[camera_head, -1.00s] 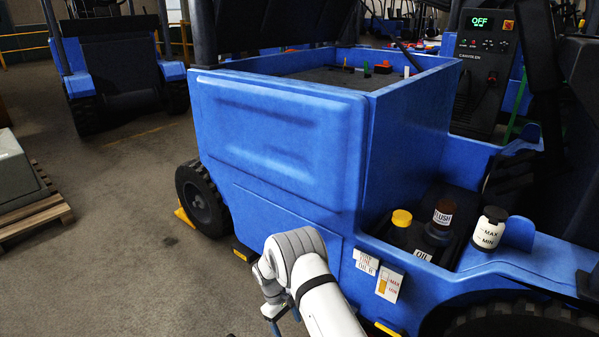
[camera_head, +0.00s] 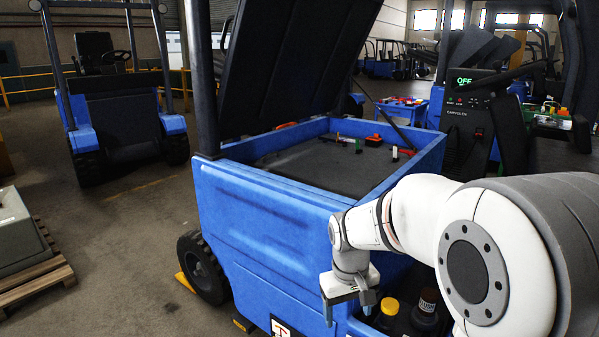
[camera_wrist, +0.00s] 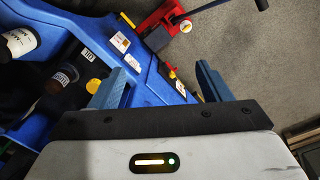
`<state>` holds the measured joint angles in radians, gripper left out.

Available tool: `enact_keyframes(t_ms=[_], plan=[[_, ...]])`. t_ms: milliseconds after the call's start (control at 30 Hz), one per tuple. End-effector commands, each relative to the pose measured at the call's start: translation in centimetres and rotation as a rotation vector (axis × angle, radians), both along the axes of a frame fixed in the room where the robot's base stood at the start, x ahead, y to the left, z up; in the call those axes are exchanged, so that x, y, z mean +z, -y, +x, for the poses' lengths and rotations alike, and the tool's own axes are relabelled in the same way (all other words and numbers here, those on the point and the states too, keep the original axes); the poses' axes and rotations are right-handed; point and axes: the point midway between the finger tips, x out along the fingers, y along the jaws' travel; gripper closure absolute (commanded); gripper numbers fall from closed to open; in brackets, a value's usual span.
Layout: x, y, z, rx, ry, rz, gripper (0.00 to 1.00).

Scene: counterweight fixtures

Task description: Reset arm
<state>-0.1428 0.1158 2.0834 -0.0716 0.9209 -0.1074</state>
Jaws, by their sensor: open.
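My gripper (camera_head: 348,304) hangs at the lower middle of the head view, fingers down, in front of the blue forklift (camera_head: 275,205). In the wrist view my gripper (camera_wrist: 160,88) shows two blue fingers spread apart with nothing between them. My white arm reaches in from the right and hides part of the forklift's side. The yellow-capped container (camera_head: 389,307) and the dark bottle (camera_head: 426,308) stand just right of the gripper in the head view.
The forklift's hood is raised over an open bay (camera_head: 320,165) with small coloured parts. In the wrist view, a white bottle (camera_wrist: 20,42) is at left and a red jack-like device (camera_wrist: 172,18) stands on the floor.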

Motion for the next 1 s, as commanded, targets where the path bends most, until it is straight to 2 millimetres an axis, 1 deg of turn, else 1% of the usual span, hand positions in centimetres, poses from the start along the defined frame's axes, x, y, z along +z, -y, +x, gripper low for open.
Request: enact_keyframes(t_ms=[33,100,167,200,300,400,500,600,700,1000], plan=[[3.6,0.8,-1.7,-0.028,0.025,0.009,0.29],[6.3,1.7,-3.9,-0.069,0.051,0.021,0.29],[8.5,2.3,-5.9,-0.102,0.074,0.031,0.29],[9.8,2.7,-7.2,-0.125,0.09,0.039,0.29],[12.6,3.6,-10.3,-0.178,0.128,0.054,0.29],[14.4,4.2,-13.0,-0.224,0.159,0.069,0.29],[15.4,4.5,-14.9,-0.256,0.179,0.079,0.29],[15.8,4.7,-16.0,-0.275,0.194,0.084,0.29],[15.8,4.8,-16.4,-0.282,0.197,0.086,0.29],[15.8,4.8,-16.4,-0.282,0.197,0.086,0.29]])
